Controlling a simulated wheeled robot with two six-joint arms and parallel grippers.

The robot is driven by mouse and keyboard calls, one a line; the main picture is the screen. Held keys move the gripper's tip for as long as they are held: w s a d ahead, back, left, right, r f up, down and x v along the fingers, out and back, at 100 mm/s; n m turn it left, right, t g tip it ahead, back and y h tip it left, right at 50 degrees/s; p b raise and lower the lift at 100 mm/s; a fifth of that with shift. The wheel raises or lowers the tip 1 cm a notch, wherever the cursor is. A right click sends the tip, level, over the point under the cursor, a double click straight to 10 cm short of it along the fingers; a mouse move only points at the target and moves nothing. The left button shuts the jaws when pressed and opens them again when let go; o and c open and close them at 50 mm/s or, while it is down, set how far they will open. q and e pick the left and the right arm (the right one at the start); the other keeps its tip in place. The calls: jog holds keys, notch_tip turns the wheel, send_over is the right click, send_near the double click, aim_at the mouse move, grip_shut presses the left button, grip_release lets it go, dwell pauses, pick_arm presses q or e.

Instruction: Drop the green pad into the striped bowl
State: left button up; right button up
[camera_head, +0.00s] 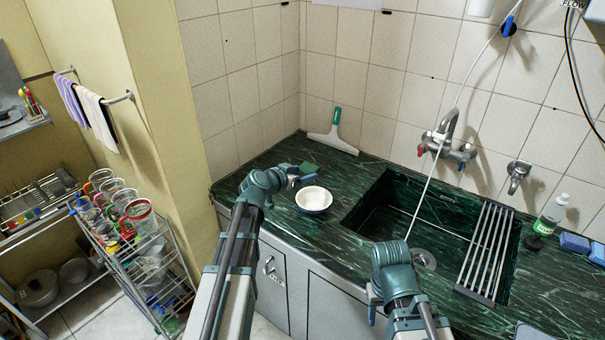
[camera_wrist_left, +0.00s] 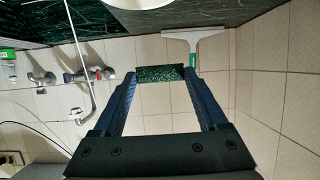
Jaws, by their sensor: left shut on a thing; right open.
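The green pad (camera_head: 309,168) is dark green and flat. My left gripper (camera_head: 303,176) is shut on it and holds it just behind the bowl. In the left wrist view the pad (camera_wrist_left: 160,74) spans the gap between the fingertips. The striped bowl (camera_head: 314,201) is white with a dark band and stands upright on the counter, left of the sink. Only a white sliver of it (camera_wrist_left: 131,3) shows at the top edge of the left wrist view. My right gripper (camera_head: 373,302) is open over the counter's front edge, its fingers mostly hidden by its wrist.
The dark green marble counter (camera_head: 253,186) has a sink (camera_head: 375,205) with a metal rack (camera_head: 485,252) across its right part. A squeegee (camera_head: 334,135) leans on the back wall. A soap bottle (camera_head: 551,214) and blue sponges (camera_head: 575,242) stand at right.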

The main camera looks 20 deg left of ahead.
pick_arm(q)
jog(key=shift+f+b, duration=2.7)
jog(key=shift+f, duration=0.2)
jog(key=shift+r, duration=0.1)
jog(key=o, duration=1.2)
jog(key=p+v, duration=0.5)
jog(key=v, duration=0.8)
jog(key=shift+s, duration=0.35)
jog(key=shift+a+r, duration=0.1)
